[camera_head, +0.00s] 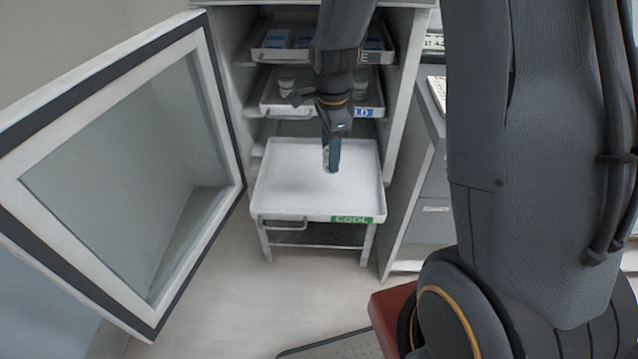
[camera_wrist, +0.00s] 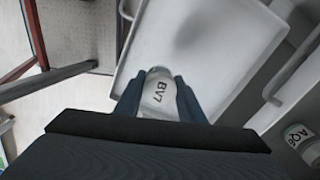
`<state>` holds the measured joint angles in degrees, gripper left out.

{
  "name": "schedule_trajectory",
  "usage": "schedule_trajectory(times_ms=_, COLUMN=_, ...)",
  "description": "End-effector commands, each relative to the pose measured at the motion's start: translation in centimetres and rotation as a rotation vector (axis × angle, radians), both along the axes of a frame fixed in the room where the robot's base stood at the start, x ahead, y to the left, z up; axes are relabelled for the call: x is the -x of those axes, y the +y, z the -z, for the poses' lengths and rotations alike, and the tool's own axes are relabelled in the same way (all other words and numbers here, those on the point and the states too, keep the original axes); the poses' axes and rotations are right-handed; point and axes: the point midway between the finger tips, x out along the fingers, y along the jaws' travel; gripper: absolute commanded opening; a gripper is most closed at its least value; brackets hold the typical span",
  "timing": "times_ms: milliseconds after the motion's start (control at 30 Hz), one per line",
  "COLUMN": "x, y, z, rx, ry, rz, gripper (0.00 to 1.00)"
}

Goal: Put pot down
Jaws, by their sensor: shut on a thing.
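The pot is a small pale container marked BV7 (camera_wrist: 158,88) in the wrist view. My gripper (camera_wrist: 160,92) is shut on it, with one dark finger on each side. In the head view my gripper (camera_head: 331,160) points down over the white pulled-out tray (camera_head: 285,190), which has a green COOL label on its front edge. The same tray (camera_wrist: 205,20) lies beyond the pot in the wrist view, with a soft shadow on it. In the head view the pot is mostly hidden by the gripper. I cannot tell whether the pot touches the tray.
The pulled-out tray looks otherwise empty. Above it a shelf tray (camera_head: 275,104) with a blue label holds pots, and a higher tray (camera_head: 270,52) holds blue items. The open glass door (camera_head: 135,165) stands at left. Another pot, marked AQ6 (camera_wrist: 303,140), shows at the wrist view's lower right.

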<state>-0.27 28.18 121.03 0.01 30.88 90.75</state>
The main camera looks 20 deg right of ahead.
Motion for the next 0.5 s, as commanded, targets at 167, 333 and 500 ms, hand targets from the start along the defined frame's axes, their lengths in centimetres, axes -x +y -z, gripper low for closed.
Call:
schedule_trajectory(times_ms=167, x=-0.1, y=-0.1, z=0.6, rx=0.000, ry=0.001, rz=0.130, gripper=0.13)
schedule_trajectory(times_ms=333, x=0.0, y=-0.1, z=3.0, rx=0.000, ry=0.005, rz=0.152, gripper=0.13)
schedule_trajectory(times_ms=500, x=0.0, y=-0.1, z=5.5, rx=0.000, ry=0.003, rz=0.150, gripper=0.13)
